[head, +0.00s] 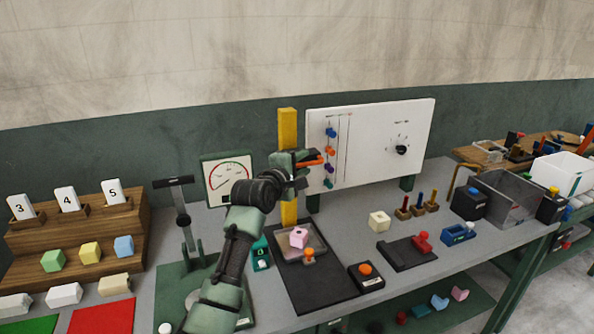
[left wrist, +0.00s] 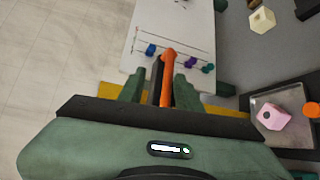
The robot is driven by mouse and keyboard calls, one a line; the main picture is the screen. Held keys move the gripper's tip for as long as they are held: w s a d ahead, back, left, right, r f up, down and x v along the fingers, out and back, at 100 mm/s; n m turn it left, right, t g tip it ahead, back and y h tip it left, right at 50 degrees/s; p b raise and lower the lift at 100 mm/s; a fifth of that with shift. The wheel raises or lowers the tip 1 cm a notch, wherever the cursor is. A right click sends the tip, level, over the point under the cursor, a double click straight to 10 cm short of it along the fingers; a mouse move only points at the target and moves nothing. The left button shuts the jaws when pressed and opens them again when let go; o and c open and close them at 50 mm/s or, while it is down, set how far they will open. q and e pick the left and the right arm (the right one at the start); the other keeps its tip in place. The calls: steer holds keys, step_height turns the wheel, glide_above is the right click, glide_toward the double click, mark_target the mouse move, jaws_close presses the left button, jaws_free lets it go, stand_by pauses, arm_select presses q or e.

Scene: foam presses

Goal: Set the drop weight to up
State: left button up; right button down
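The drop-weight press has a yellow post (head: 288,128) rising behind a dark base (head: 320,288). An orange handle (head: 312,162) sticks out to the right, a little above the post's mid-height; the weight itself is mostly hidden by my gripper. My left gripper (head: 304,167) is at this handle. In the left wrist view the orange handle (left wrist: 167,75) lies between the two spread green fingers, with a dark bar beside it. A gap shows on the left side, so the fingers look open around it. A pink cube (head: 299,238) sits on the plate below the post. My right gripper is out of view.
A white board (head: 370,120) with coloured beads and a dial stands close behind the handle. A gauge (head: 228,180) and a lever press (head: 182,215) stand left. An orange button box (head: 366,275), a cream cube (head: 379,221) and several small fixtures stand right.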

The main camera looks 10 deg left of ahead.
arm_select(q)
steer(key=shift+b+v, duration=0.4)
steer(key=shift+v, duration=1.45)
